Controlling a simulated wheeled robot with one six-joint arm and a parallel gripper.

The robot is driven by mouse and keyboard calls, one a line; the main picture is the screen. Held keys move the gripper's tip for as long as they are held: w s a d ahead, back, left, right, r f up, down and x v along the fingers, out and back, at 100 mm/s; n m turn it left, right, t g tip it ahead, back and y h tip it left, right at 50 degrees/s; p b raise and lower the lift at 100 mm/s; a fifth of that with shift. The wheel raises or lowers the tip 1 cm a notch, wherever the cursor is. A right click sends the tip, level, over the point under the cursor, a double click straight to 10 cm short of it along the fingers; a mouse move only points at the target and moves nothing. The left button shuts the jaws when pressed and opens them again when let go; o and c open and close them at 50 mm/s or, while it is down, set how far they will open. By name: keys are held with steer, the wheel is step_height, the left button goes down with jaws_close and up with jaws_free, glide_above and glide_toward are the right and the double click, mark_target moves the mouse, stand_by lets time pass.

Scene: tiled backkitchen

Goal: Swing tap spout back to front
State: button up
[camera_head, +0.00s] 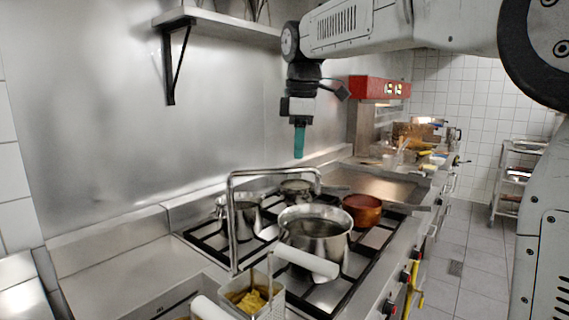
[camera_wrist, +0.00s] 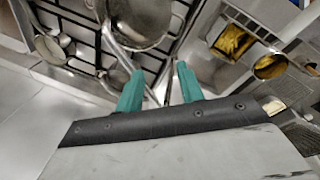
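The tap spout (camera_head: 275,172) is a thin chrome pipe bent in a square arch. It rises at the left of the pots and its top reaches right across the hob, ending in a short downturn. My gripper (camera_head: 299,157) hangs pointing down above the spout's right part, apart from it as far as I can see. In the wrist view my gripper (camera_wrist: 159,68) shows two teal fingers spread apart with nothing clasped. Shiny pipe lengths (camera_wrist: 118,45) show beyond the fingers; which part of the spout they are is unclear.
A large steel pot (camera_head: 316,232) stands on the black hob grates under the spout, with a copper pan (camera_head: 362,209) to its right. Fry baskets (camera_head: 270,293) with pale handles (camera_head: 306,262) are in front. A wall shelf (camera_head: 215,20) hangs at upper left.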

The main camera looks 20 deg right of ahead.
mark_target(284, 169)
steer(key=w+a+n, duration=0.1)
steer(key=w+n, duration=0.2)
steer(key=w, duration=0.4)
steer(key=f, duration=0.4)
steer(key=w+f, duration=0.1)
steer(key=f, duration=0.1)
steer(key=shift+f, duration=0.35)
jaws_close()
